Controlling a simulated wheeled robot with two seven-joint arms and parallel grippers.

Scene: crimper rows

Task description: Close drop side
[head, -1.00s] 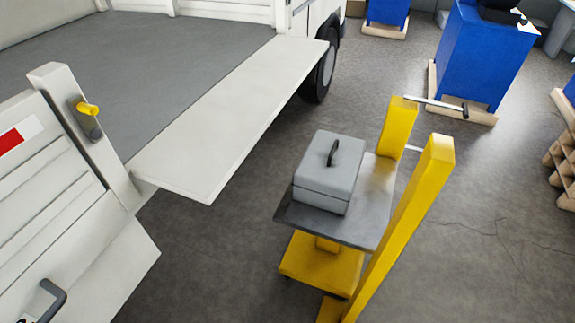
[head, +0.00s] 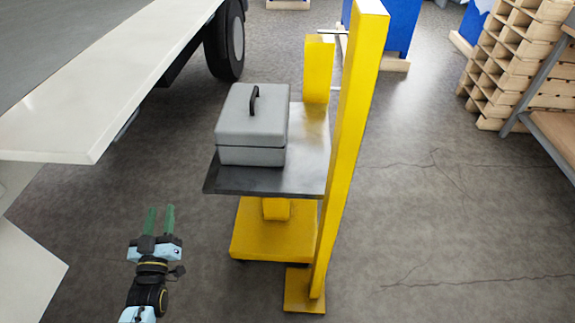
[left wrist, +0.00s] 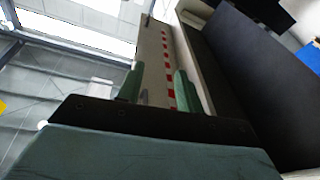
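The drop side (head: 110,75) is a long white panel at the upper left of the head view. It lies folded down, roughly level, along the grey truck bed (head: 60,40). My left gripper (head: 160,212) is below and right of the panel's near corner, apart from it, with its green fingers spread and nothing between them. The fingers also show apart in the left wrist view (left wrist: 158,88). Beyond them is a pale strip with red marks (left wrist: 168,70); I cannot tell which part it belongs to. My right gripper is not in view.
A yellow lift cart (head: 275,230) with a dark platform carrying a grey toolbox (head: 252,130) stands just right of the panel and gripper. A truck wheel (head: 228,45) is behind. Wooden pallets (head: 520,60) stand far right. Floor right of the cart is clear.

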